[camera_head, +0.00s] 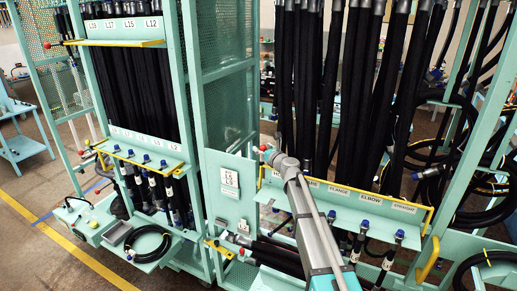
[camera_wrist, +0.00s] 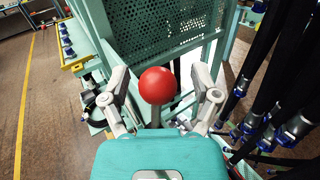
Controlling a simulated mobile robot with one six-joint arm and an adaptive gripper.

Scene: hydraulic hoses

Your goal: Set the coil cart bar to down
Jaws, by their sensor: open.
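A red ball knob (camera_wrist: 157,85) sits on top of a short grey rod in the wrist view. In the head view a red knob (camera_head: 263,147) shows at the upper right of a teal panel, at the tip of my arm. I take it to be the end of the bar; most of the bar is hidden and its angle is unclear. My gripper (camera_wrist: 161,78) is open, with one finger on each side of the knob and a visible gap at both sides. In the head view my gripper (camera_head: 274,156) is partly hidden by its own arm.
Teal racks with black hoses stand left and right. A yellow-edged shelf (camera_head: 345,205) lies close to my arm. A black hose coil (camera_head: 148,246) rests on a low tray at left. Another red knob (camera_head: 47,45) is at far left. Open floor (camera_head: 40,265) lies at lower left.

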